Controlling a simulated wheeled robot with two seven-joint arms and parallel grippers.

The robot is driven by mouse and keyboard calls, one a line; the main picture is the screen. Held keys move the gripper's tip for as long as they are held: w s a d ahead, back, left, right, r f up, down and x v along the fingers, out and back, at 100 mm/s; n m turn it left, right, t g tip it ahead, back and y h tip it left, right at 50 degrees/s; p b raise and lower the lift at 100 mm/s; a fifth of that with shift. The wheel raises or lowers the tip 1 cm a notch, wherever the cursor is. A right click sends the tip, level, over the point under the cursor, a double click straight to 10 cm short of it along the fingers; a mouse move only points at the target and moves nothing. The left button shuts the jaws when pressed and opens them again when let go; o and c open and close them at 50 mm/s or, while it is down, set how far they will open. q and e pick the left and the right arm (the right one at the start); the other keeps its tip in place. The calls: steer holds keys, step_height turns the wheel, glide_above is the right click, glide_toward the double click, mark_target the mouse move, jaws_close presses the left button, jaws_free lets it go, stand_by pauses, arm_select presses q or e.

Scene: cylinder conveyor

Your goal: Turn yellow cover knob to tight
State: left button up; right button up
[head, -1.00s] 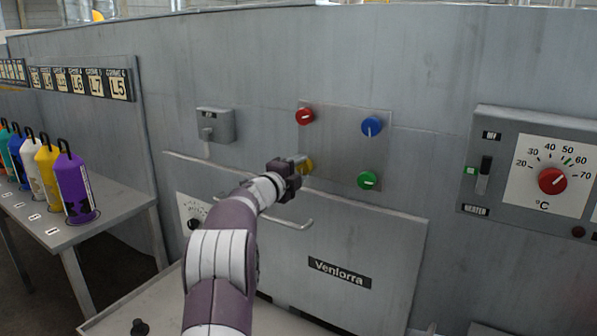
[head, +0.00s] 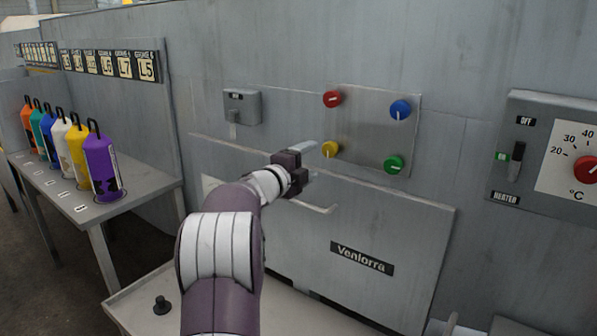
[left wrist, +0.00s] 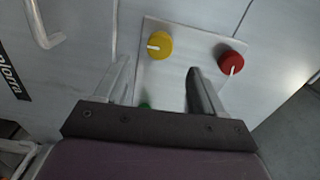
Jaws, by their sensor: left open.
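The yellow cover knob (head: 330,149) is at the lower left of a square metal plate on the grey wall. It also shows between and beyond my fingers in the left wrist view (left wrist: 160,45), with its white pointer mark towards the left of that picture. My left gripper (head: 311,160) is open and empty, just left of the yellow knob in the head view and apart from it. Its two spread fingers show in the left wrist view (left wrist: 158,75). My right gripper is not in view.
The plate also carries a red knob (head: 332,99), a blue knob (head: 400,109) and a green knob (head: 394,164). A bent handle (head: 318,208) sits below my gripper. A heater panel (head: 545,150) is at right; bottles (head: 103,168) stand on a table at left.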

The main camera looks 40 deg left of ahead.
arm_select(q)
steer(key=s, duration=0.5)
steer(key=shift+d, duration=0.15)
steer(key=shift+f, duration=0.1)
